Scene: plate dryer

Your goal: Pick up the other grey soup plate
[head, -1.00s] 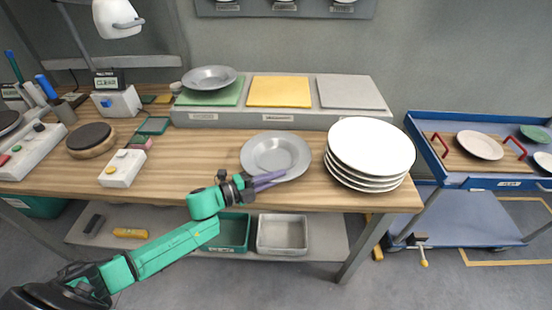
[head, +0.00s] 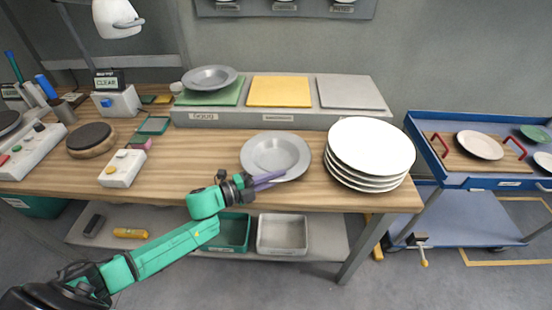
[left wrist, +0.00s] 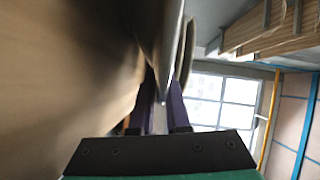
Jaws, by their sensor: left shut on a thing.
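A grey soup plate (head: 276,155) is at the middle of the wooden bench, near its front edge. My left gripper (head: 268,180) is shut on the plate's near rim, coming in from the front. In the left wrist view, my gripper's purple fingers (left wrist: 165,112) are on either side of the plate's rim (left wrist: 166,50), close to the lens. Another grey soup plate (head: 210,77) sits on the green pad (head: 216,96) on the raised shelf at the back. My right gripper is not in view.
A stack of several white plates (head: 370,148) stands right of the held plate, close to it. Yellow (head: 279,91) and grey (head: 351,92) pads lie on the raised shelf. A white button box (head: 122,168) is to the left. A blue cart (head: 480,182) stands at the far right.

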